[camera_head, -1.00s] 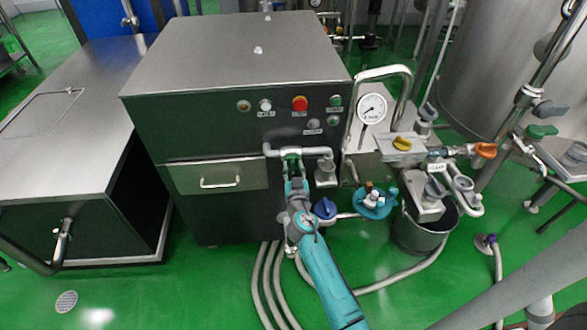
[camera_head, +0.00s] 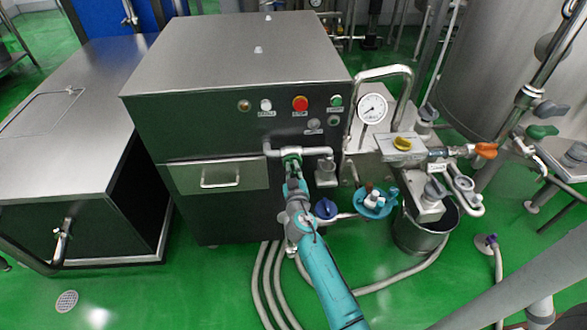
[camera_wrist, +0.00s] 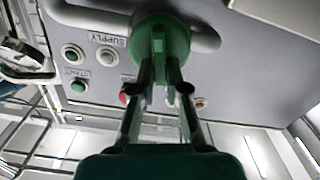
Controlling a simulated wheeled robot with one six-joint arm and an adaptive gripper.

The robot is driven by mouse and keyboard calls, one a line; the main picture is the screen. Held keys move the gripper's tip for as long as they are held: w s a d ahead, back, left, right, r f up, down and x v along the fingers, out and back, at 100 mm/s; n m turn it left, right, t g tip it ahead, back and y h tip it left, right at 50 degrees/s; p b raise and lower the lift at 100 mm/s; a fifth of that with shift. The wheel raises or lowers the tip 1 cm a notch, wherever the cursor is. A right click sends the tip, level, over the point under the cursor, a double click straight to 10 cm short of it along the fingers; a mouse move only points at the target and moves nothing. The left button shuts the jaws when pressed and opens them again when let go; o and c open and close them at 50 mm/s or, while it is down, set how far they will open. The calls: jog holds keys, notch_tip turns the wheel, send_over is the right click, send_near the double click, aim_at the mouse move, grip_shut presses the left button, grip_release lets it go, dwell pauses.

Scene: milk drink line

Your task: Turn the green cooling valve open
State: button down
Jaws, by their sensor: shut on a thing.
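The green valve (camera_head: 291,153) sits on the grey pipe at the front of the steel cabinet. In the wrist view its round green body (camera_wrist: 177,38) fills the top middle, in front of a thick grey pipe. My gripper (camera_head: 292,170) is right at the valve, below and in front of it. In the wrist view my gripper (camera_wrist: 160,65) has its two fingers closed on the valve's green handle. The fingers and wrist hide part of the handle, so its exact angle is hard to tell.
The cabinet (camera_head: 230,110) carries a red button (camera_head: 300,103) and smaller buttons above the pipe. A blue knob (camera_head: 326,208) and a blue-capped fitting (camera_head: 375,202) are close right of my arm. A gauge (camera_head: 373,108) and an orange-handled valve (camera_head: 485,151) stand farther right.

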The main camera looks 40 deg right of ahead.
jog(key=shift+w+a+f+n, duration=0.15)
jog(key=shift+f+n, duration=0.1)
jog(key=shift+n, duration=2.2)
jog(key=shift+w+a+f+n, duration=0.1)
jog(key=shift+a+f+n, duration=0.15)
jog(key=shift+n, duration=2.25)
jog(key=shift+w+a+f+n, duration=0.1)
jog(key=shift+f+n, duration=0.15)
jog(key=shift+n, duration=2.2)
jog(key=c, duration=1.2)
grip_release()
jog(key=shift+s, duration=0.1)
jog(key=v, duration=1.2)
